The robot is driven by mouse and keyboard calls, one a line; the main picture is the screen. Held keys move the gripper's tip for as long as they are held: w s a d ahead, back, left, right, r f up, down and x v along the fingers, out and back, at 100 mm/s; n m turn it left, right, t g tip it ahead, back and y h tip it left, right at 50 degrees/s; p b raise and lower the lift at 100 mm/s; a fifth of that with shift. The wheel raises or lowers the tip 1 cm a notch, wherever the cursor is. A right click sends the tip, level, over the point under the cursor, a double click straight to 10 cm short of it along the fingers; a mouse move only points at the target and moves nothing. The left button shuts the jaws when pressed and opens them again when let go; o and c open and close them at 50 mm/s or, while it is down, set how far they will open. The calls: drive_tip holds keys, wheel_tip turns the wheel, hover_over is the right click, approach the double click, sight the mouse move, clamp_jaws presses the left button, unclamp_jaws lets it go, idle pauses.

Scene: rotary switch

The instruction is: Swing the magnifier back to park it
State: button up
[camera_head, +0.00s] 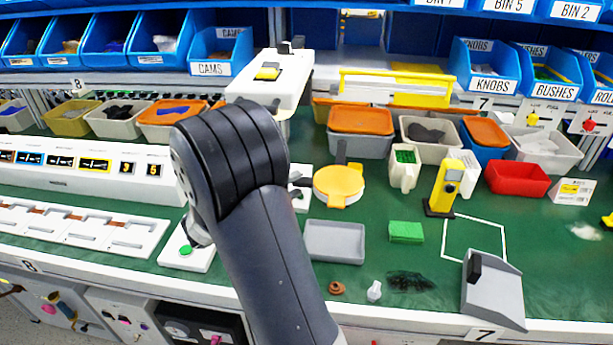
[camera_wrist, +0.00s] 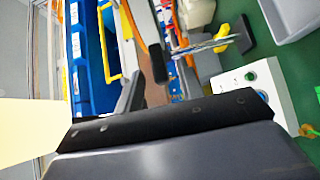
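A round yellow head (camera_head: 338,184) with a dark upright piece behind it stands over the green bench, right of my arm in the head view. It looks like the magnifier, but its lens and pivot cannot be made out. In the wrist view a thin, shiny, edge-on form with a yellow part (camera_wrist: 222,40) may be the same magnifier, beyond my fingers and to their right. My gripper (camera_wrist: 162,78) shows two dark fingers apart, with nothing visible between them. In the head view my own arm hides much of the area around the gripper.
A white box with a green button (camera_head: 186,252) sits left of my arm, and a grey tray (camera_head: 335,242) lies right of it. A yellow upright device (camera_head: 446,187) and a green block (camera_head: 406,231) stand farther right. Bins (camera_head: 361,121) line the back.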

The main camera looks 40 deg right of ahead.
sight(308, 181)
drive_tip(key=shift+s+d+p, duration=0.2)
drive_tip(key=shift+d+p, duration=0.1)
drive_tip(key=shift+d, duration=2.2)
drive_tip(key=shift+c, duration=0.3)
drive_tip(key=shift+f, duration=0.1)
clamp_jaws()
drive_tip(key=shift+s+f, duration=0.1)
